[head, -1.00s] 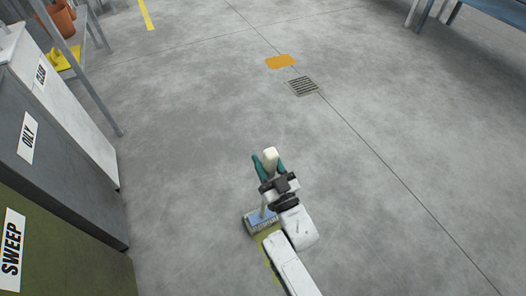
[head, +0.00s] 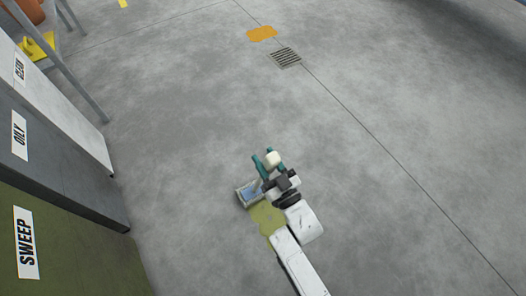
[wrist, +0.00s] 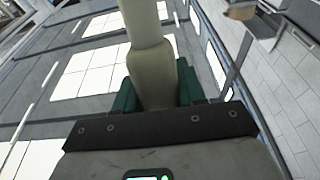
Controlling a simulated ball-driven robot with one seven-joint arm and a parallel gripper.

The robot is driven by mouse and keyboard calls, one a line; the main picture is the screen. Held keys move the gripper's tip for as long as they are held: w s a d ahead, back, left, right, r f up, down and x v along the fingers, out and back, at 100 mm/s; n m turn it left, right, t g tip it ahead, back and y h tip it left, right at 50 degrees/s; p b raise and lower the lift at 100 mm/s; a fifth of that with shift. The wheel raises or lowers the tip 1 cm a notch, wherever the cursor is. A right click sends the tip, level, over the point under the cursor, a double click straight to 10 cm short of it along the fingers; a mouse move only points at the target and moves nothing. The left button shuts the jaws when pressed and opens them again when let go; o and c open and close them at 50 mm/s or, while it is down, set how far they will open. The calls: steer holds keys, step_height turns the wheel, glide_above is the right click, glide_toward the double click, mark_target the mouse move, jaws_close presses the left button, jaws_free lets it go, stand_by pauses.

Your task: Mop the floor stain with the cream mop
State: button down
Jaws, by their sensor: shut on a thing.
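My gripper (head: 268,165) has teal fingers shut on the cream mop's handle. The handle's pale end (head: 273,159) shows between them from above. In the wrist view the cream handle (wrist: 145,50) rises between the teal fingers (wrist: 125,97). The mop head (head: 247,194), a pale grey-blue block, is down at floor level, left of the gripper. An olive-yellow stain (head: 267,219) lies on the floor right by the mop head, partly hidden by my arm. I cannot tell whether the head touches the stain or the floor.
An orange patch (head: 262,34) lies farther off, beside a floor drain (head: 285,57). Bins marked SWEEP (head: 75,235), OILY (head: 60,160) and CLEAN (head: 55,90) line the left. A table with a yellow thing (head: 38,47) stands behind them. The floor ahead and right is clear.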

steer(key=shift+s+d+g+h+p, duration=0.45)
steer(key=shift+s+d+g+p, duration=0.3)
steer(key=shift+s+d+p, duration=4)
steer(key=shift+s+d+g+h+p, duration=0.6)
steer(key=shift+s+d+p, duration=1.8)
steer(key=shift+s, duration=4.55)
steer(key=r+b+x, duration=0.1)
steer(key=b+x, duration=0.2)
steer(key=x, duration=1.5)
steer(key=shift+f+g, duration=0.35)
steer(key=shift+g, duration=0.1)
